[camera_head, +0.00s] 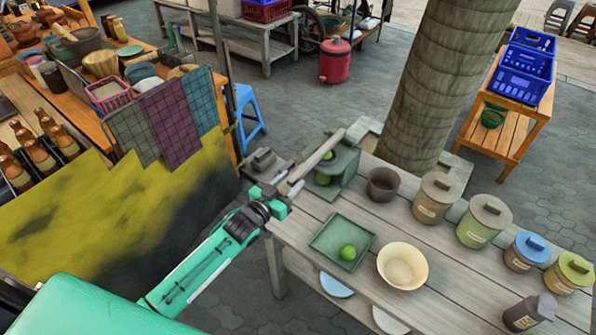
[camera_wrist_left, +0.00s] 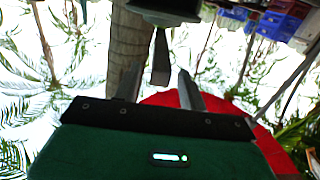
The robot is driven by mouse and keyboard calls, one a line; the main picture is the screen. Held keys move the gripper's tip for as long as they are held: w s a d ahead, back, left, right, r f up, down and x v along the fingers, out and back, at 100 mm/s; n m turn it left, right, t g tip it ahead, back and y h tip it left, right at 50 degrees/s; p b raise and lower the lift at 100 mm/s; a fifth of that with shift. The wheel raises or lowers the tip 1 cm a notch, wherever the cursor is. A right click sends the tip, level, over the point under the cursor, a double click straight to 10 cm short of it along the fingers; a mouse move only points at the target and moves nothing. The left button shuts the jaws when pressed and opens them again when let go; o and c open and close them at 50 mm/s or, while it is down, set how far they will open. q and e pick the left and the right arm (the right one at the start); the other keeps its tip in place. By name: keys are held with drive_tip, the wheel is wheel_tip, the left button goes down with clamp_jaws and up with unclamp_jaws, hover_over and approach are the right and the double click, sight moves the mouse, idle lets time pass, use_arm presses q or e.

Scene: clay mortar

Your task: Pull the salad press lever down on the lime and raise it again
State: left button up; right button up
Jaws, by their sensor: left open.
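The green salad press (camera_head: 347,166) stands at the table's far left corner. Its long grey lever (camera_head: 318,157) slants from the upper right down to the left, its free end reaching my left gripper. A lime (camera_head: 322,178) shows inside the press, partly hidden by the lever. My left gripper (camera_head: 288,184) is at the lever's free end, beyond the table's left edge. In the left wrist view, the gripper (camera_wrist_left: 160,76) has its fingers apart, with the lever end (camera_wrist_left: 161,58) between or just beyond them; contact cannot be told. My right gripper is out of view.
A second lime (camera_head: 348,253) lies on a green square tray (camera_head: 326,249). A cream bowl (camera_head: 402,266), a dark cup (camera_head: 383,184) and several lidded canisters (camera_head: 437,198) stand to the right. A thick trunk (camera_head: 440,80) rises behind the table.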

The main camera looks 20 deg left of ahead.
sight(298, 173)
use_arm(q)
drive_tip(key=shift+p+x, duration=0.3)
drive_tip(key=shift+x, duration=1.8)
clamp_jaws()
